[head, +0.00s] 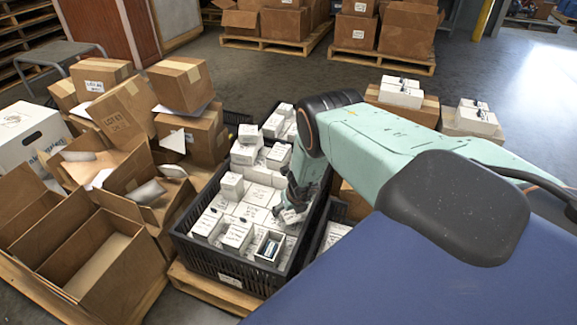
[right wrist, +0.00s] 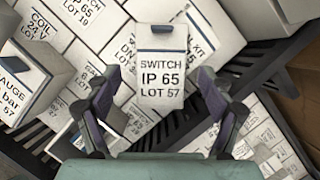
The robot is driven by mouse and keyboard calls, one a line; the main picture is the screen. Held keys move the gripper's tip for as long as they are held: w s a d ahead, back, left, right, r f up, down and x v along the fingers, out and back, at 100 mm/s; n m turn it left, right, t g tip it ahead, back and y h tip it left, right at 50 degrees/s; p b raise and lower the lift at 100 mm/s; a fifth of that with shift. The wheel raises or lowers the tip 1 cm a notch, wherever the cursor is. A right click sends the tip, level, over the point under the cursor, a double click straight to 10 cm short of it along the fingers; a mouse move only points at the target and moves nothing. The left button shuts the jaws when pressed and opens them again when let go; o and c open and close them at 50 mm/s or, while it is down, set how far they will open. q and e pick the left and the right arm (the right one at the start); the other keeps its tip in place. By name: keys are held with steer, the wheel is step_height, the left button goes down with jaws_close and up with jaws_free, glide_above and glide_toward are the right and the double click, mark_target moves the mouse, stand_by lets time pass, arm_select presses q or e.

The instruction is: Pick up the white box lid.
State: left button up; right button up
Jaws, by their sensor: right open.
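My right gripper (head: 286,204) is open, reaching down over a black crate (head: 223,264) packed with white boxes. In the right wrist view my right gripper (right wrist: 160,88) has its two dark fingers spread, with a white panel (right wrist: 162,66) marked SWITCH IP 65 LOT 57 between and beyond them. No contact shows. I cannot tell whether this panel is a loose lid or the top of a closed box. In the head view an open white box (head: 269,248) with dark contents sits near the crate's front right corner. My left gripper is not in view.
Several white boxes (head: 238,234) fill the crate closely, some stacked higher at the back. Open brown cartons (head: 95,255) crowd the left. More white boxes (head: 476,117) stand on cartons at the right. Bare floor (head: 290,75) lies behind the crate.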

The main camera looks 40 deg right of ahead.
mark_target(290, 213)
steer(key=shift+f+b, duration=0.25)
steer(key=shift+b, duration=0.05)
stand_by(0.7)
steer(key=shift+c, duration=0.4)
steer(key=c, duration=1)
steer(key=shift+r+p, duration=0.5)
steer(key=shift+p, duration=0.05)
step_height(290, 213, up, 10)
steer(key=p, duration=0.7)
steer(key=shift+d+f, duration=0.1)
steer(key=shift+f, duration=0.1)
